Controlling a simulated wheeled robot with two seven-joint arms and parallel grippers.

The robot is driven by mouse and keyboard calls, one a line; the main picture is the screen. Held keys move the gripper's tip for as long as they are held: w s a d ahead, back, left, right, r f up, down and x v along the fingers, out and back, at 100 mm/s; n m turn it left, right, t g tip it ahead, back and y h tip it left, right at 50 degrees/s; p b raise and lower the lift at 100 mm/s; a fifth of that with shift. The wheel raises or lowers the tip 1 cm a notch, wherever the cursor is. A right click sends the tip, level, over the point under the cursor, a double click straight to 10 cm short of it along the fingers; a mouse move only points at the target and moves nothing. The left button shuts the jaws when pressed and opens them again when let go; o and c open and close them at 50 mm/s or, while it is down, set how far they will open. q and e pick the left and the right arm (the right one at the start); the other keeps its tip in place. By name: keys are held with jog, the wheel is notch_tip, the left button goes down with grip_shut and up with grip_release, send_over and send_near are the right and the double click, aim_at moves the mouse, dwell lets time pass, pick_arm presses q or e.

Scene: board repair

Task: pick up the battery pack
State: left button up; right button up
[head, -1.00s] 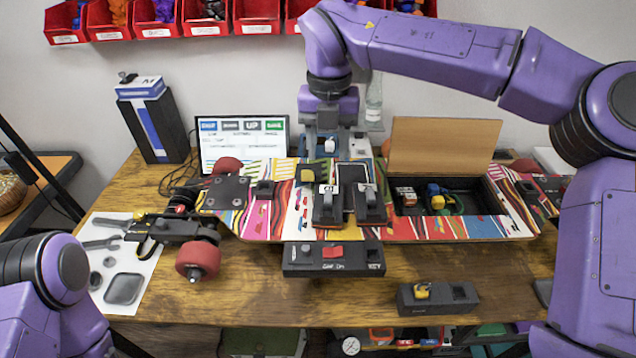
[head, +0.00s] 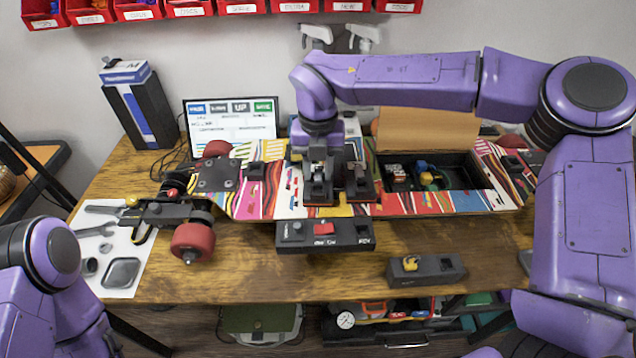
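The long, bright-patterned board (head: 270,200) lies across the table. Its open compartment (head: 455,175) at the right holds small parts, including a blue and yellow one. Two black clamp-like blocks stand mid-board, one at the left (head: 318,190) and one at the right (head: 358,187). I cannot tell for sure which thing is the battery pack; a tall black box (head: 143,110) with a blue and white label stands at the back left. My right gripper (head: 321,168) points down at the left block; its fingers are dark and partly hidden, and contact is unclear. My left gripper is out of view.
A screen (head: 232,120) stands behind the board. A red-switch box (head: 325,236) and a dark block with a yellow part (head: 426,269) lie in front. A red wheel (head: 193,241) and tools on white paper (head: 107,250) are at the left. The front right table is mostly clear.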

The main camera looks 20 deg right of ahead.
jog(key=shift+r, duration=0.1)
grip_shut()
jog(key=s+a+r+b, duration=0.3)
jog(key=s+r, duration=0.5)
jog(key=s, duration=0.5)
jog(key=shift+s+a, duration=0.25)
jog(key=shift+a, duration=0.15)
